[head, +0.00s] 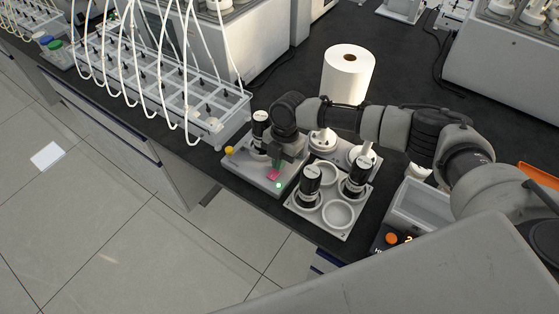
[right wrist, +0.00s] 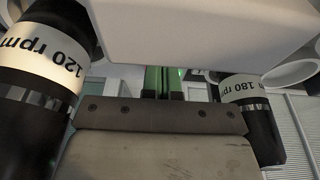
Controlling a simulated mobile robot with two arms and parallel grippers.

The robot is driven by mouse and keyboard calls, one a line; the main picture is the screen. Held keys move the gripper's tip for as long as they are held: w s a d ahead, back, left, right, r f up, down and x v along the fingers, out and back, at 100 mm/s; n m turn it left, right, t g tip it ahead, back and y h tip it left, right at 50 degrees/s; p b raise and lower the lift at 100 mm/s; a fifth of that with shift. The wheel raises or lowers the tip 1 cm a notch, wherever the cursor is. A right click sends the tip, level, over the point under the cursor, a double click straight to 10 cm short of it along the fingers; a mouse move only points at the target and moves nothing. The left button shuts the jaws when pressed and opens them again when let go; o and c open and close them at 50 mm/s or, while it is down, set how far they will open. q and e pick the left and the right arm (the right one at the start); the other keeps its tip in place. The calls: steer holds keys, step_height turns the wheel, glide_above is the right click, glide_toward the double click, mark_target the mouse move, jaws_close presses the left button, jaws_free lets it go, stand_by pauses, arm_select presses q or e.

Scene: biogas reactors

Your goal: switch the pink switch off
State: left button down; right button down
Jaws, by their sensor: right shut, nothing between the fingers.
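The pink switch (head: 273,175) sits on the grey base unit (head: 257,177) near the front edge of the bench. A small green light (head: 278,185) glows beside it. My right gripper (head: 278,163) is shut and empty, pointing down just above and behind the switch in the head view. I cannot tell whether its tips touch the switch. In the right wrist view the green fingers (right wrist: 162,82) are together, and the switch is not visible there. My left gripper is not in view.
A black bottle (head: 260,128) stands behind the yellow knob (head: 229,150). More bottles (head: 310,180) stand in the holder tray (head: 337,213) to the right. Bottles labelled 120 rpm (right wrist: 45,60) and 180 rpm (right wrist: 247,110) flank the wrist. A paper roll (head: 347,75) stands behind my arm.

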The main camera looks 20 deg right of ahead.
steer(key=shift+w+d+f+g+y+b, duration=0.15)
steer(key=shift+f+g+y+b, duration=0.25)
steer(key=shift+f+b, duration=0.7)
steer(key=shift+r+p, duration=0.4)
steer(key=shift+r, duration=0.25)
steer(key=shift+s+a+r+p, duration=0.35)
steer(key=shift+s+a+p, duration=0.15)
steer(key=shift+a+p, duration=0.15)
